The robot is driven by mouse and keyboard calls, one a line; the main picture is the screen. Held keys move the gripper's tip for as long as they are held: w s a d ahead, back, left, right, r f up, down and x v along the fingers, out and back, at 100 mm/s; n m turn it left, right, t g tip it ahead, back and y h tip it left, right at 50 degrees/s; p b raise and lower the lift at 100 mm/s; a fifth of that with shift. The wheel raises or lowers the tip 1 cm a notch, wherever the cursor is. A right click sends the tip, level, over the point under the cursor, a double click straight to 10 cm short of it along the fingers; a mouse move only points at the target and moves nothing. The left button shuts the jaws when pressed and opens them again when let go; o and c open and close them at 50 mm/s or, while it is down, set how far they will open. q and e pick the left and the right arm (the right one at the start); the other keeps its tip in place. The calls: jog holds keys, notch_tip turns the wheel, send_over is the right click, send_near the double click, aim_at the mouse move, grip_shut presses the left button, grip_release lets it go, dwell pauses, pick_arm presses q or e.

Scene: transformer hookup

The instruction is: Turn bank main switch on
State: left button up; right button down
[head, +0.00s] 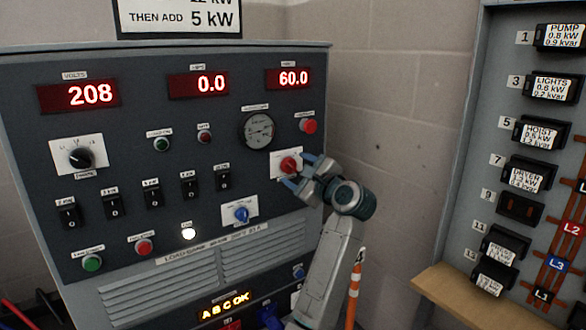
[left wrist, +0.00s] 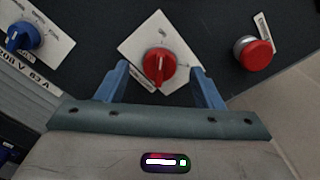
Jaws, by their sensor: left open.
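A red rotary knob (head: 289,165) on a white plate sits at the right side of the dark load bank panel (head: 120,130). I take it for the bank main switch; its label is too small to read. The knob (left wrist: 159,66) also shows in the left wrist view, with a pale pointer line running roughly up and down the picture. My left gripper (head: 298,171) is open in front of the knob. Its two blue fingers stand on either side of the knob, apart from it in the left wrist view. My right gripper is not in view.
A red push button (head: 309,126) is above right of the knob, and a blue knob (head: 241,214) below left. A gauge (head: 257,130) is nearby. Displays read 208, 0.0 and 60.0. A white lamp (head: 188,234) glows. A breaker panel (head: 470,150) stands at right.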

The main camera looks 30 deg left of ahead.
aim_at(290, 166)
pick_arm(q)
jog(key=shift+x, duration=1.3)
jog(key=c, duration=1)
